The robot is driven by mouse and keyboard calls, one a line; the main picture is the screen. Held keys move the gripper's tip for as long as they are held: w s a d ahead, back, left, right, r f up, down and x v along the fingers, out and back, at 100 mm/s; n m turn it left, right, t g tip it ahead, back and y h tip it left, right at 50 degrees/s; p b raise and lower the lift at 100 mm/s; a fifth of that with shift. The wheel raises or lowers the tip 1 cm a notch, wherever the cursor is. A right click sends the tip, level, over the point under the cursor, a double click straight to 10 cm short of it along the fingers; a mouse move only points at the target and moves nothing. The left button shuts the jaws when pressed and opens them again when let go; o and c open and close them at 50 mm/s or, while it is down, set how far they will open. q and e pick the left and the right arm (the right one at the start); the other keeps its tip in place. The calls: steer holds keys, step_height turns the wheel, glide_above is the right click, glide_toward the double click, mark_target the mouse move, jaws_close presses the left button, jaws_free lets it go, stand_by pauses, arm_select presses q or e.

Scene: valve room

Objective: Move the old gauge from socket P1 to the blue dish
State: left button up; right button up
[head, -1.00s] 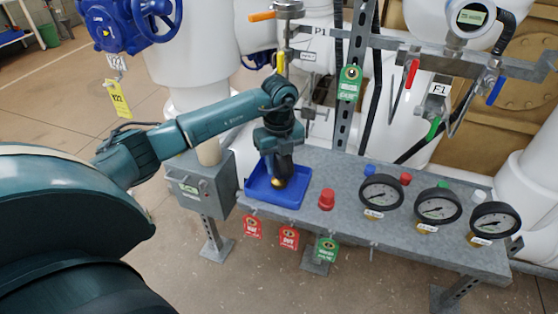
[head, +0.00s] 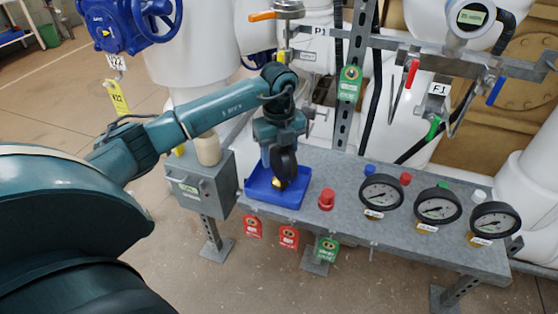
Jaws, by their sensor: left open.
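The old gauge (head: 286,165), dark and round with a brass stem, is at the blue dish (head: 294,201), its stem end low inside the dish. The dish sits on the left end of the grey bench. My left gripper (head: 281,148) is open, just above and around the gauge's upper part. Whether a finger still touches the gauge cannot be told. The P1 label (head: 320,31) hangs on the pipework behind, and no gauge shows by it. My right gripper is not in view.
Several gauges, among them one black-rimmed gauge (head: 381,192), stand along the bench (head: 345,215) to the right. A red cap (head: 326,199) stands close to the dish. A grey box (head: 201,185) with a pale bottle (head: 208,149) is left. Pipes and valves rise behind.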

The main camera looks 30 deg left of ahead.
arm_select(q)
step_height(320, 180, up, 9)
steer(key=shift+r, duration=0.2)
steer(key=s+d+f+m+g+h, duration=0.1)
steer(key=s+d+f+m+h, duration=0.15)
steer(key=d, duration=0.45)
steer(key=s+d+f+m+h, duration=0.1)
steer(key=d+f+h, duration=0.25)
steer(key=d, duration=0.25)
steer(key=s+d+r+n+t+h, duration=0.1)
steer(key=s+d+r+t+h, duration=0.2)
steer(key=d+h, duration=0.45)
steer(key=s+d+r+n+t+h, duration=0.2)
steer(key=s+d+r+h, duration=0.15)
steer(key=d+h, duration=0.45)
steer(key=a+f+n+t+y, duration=0.65)
steer(key=n+t+y, duration=0.55)
steer(key=n, duration=0.5)
steer(key=s+a+f+n+g+y, duration=0.3)
steer(key=s+f, duration=0.6)
steer(key=f, duration=0.4)
steer(key=shift+s+f+n+g+y, duration=0.4)
steer(key=shift+n+g+y, duration=0.3)
steer(key=shift+n+y, duration=0.45)
